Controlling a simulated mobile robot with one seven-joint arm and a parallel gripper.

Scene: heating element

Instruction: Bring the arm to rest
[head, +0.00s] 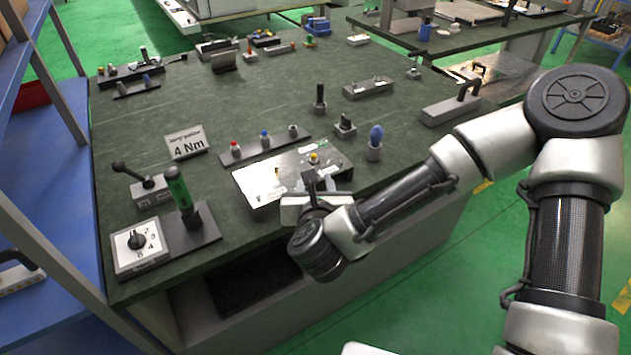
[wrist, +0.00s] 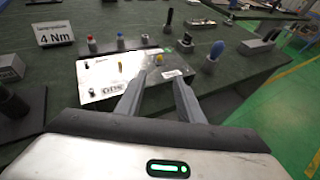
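My gripper (head: 318,184) is low over the front edge of the dark green workbench (head: 225,120), near its middle. The box also shows in the wrist view (wrist: 100,95), just beyond the fingers. I cannot tell whether the fingers touch it. My arm reaches in from the right, and my gripper hides part of the box's front.
A "4 Nm" sign (head: 186,143), a torque tool with a green handle (head: 180,190) and a numbered dial box (head: 138,243) stand left. A strip with coloured knobs (head: 264,146) lies behind the box. A blue-topped tool (head: 375,140) stands right. Blue shelving (head: 40,180) borders the left.

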